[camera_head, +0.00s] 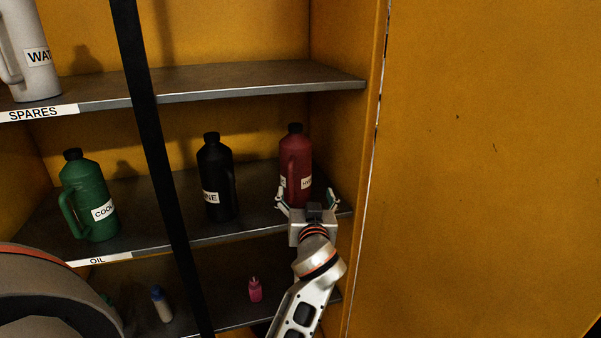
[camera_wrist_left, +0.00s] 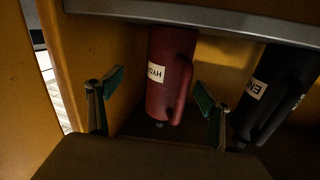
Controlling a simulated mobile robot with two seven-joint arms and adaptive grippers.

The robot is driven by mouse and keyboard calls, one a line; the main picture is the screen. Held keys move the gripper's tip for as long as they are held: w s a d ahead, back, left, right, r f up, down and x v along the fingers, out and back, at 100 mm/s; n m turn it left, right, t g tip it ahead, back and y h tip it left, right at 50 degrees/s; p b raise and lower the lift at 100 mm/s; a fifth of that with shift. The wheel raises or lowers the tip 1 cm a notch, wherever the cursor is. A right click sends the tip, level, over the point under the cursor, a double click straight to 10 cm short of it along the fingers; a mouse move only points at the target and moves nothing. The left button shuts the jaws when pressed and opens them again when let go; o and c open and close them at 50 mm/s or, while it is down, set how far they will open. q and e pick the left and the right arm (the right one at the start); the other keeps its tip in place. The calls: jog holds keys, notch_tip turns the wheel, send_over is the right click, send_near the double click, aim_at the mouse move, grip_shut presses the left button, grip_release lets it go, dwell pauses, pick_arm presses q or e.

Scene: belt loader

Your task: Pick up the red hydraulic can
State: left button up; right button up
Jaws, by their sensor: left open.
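The red hydraulic can (camera_head: 295,162) stands upright at the right end of the middle shelf. It has a black cap, a side handle and a white label. In the left wrist view the red can (camera_wrist_left: 170,80) appears upside down, its label partly readable as "HYD". My left gripper (camera_head: 307,200) is open in front of the can's lower part. In the left wrist view the open left gripper (camera_wrist_left: 159,90) has one green-padded finger on each side of the can, with nothing gripped. My right gripper is not in view.
A black can (camera_head: 215,178) stands left of the red one, and a green can (camera_head: 88,200) farther left. A black upright bar (camera_head: 155,145) crosses the cabinet front. The yellow side wall (camera_head: 345,120) is close on the right. A pink bottle (camera_head: 255,290) stands on the shelf below.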

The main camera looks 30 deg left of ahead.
aim_at(299, 170)
pick_arm(q)
jog(key=r, duration=0.1)
jog(key=a+r+n+y, duration=0.1)
jog(key=w+r+n, duration=0.1)
jog(key=r, duration=0.1)
jog(key=shift+a+y, duration=0.3)
jog(key=shift+a, duration=0.1)
jog(key=shift+x, duration=1.05)
jog(key=x, duration=0.5)
jog(key=shift+s+a+f, duration=0.15)
jog(key=shift+a+f, duration=0.1)
jog(key=c, duration=1.2)
